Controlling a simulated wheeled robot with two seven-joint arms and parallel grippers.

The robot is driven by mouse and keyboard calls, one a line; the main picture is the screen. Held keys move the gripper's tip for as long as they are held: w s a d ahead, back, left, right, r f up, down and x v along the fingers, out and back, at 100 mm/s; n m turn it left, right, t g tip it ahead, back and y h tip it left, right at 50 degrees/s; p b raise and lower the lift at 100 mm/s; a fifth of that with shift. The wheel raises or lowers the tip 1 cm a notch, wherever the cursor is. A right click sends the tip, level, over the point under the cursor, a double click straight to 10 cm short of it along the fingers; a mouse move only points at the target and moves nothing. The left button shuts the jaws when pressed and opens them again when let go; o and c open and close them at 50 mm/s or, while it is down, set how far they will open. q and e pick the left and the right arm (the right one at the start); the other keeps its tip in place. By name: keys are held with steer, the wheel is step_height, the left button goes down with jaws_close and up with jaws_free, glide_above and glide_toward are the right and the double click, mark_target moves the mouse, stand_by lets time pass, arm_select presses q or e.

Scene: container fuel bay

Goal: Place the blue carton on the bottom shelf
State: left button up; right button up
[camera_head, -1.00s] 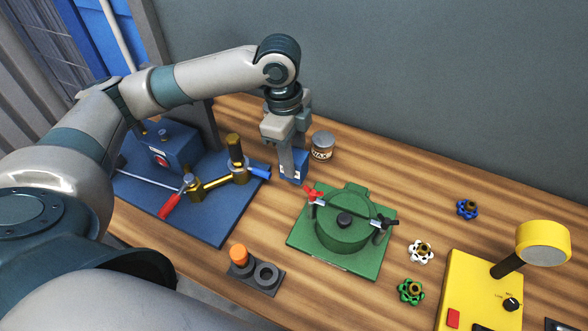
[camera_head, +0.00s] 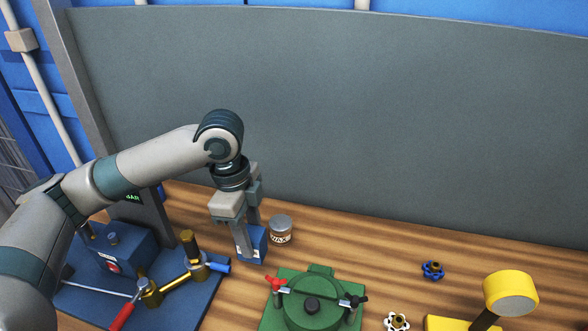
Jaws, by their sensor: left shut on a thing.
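The blue carton (camera_head: 257,245) stands at the back of the wooden workbench, left of a small tin. My left gripper (camera_head: 247,240) reaches down from above and is shut on the carton. The fingers hide part of it, and I cannot tell whether its base touches the bench. No shelf shows in this view. My right gripper is not in view.
The tin (camera_head: 281,230) is close right of the carton. A blue pump unit with brass pipes (camera_head: 190,270) lies left, a green round hatch (camera_head: 311,306) in front. A yellow device (camera_head: 510,293) and handwheels (camera_head: 433,270) are right. A grey panel (camera_head: 330,110) rises behind.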

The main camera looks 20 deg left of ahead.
mark_target(265, 229)
arm_select(q)
steer(key=n, duration=0.3)
steer(key=d+n+b, duration=0.1)
steer(key=shift+w+r+n, duration=0.2)
steer(key=shift+w+n, duration=0.1)
steer(key=n, duration=0.2)
steer(key=d+n, duration=0.1)
steer(key=shift+w+r+n+t+y, duration=0.2)
steer(key=shift+n+t+y, duration=0.1)
steer(key=shift+n, duration=0.1)
steer(key=n, duration=0.3)
steer(key=n+b, duration=0.1)
steer(key=n, duration=0.1)
steer(key=shift+w+d+r+t, duration=0.2)
steer(key=shift+w+d+t, duration=0.05)
steer(key=shift+d+t, duration=0.1)
steer(key=n, duration=0.4)
steer(key=shift+w+d+r+y+b, duration=0.1)
steer(key=shift+d+r+y+b, duration=0.15)
steer(key=shift+y+b, duration=0.15)
